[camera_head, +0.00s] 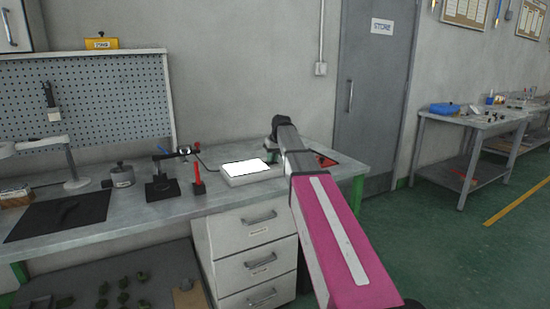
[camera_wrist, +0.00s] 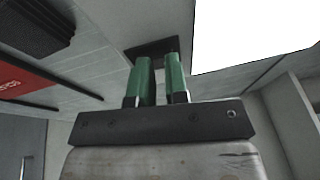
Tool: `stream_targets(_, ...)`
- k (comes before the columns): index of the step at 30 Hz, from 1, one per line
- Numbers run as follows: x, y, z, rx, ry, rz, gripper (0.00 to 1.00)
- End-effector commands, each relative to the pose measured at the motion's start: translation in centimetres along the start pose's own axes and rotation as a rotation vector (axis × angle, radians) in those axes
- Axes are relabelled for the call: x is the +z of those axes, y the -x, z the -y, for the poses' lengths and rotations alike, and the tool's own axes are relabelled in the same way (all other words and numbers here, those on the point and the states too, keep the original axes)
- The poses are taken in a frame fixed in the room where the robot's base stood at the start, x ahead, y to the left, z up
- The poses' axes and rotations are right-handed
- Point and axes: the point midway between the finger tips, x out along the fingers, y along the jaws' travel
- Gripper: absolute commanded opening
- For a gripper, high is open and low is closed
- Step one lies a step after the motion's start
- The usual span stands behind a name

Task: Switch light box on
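The light box (camera_head: 250,178) is a low pale box on the workbench, and its top panel shows bright white. Its bright white panel (camera_wrist: 250,35) also fills the upper right of the wrist view. My gripper (camera_wrist: 158,57) has two green fingers with a narrow gap between them and nothing visible held in it. The fingertips lie over a small dark rectangular patch (camera_wrist: 177,43) beside the white panel; I cannot tell whether they touch it or whether it is a switch. In the head view my arm mostly hides the gripper, at the box's right side.
The workbench (camera_head: 130,225) carries a black stand (camera_head: 162,188), a red-handled tool (camera_head: 198,180) and a round pot (camera_head: 122,176) left of the box. A red-and-black item (camera_head: 325,160) lies right of my arm. Drawers (camera_head: 250,258) stand below.

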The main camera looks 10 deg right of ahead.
Motion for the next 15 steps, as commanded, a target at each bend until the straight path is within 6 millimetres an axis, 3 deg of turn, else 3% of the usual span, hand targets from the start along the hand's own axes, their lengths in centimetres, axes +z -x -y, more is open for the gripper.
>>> stream_targets(1, 0.5, -0.8, 0.7, -0.017, 0.003, 0.016, 0.00)
stream_targets(9, 0.5, -0.7, 0.7, -0.017, 0.004, 0.015, 0.00)
stream_targets(15, -0.5, 1.2, 0.8, -0.011, 0.005, 0.009, 0.00)
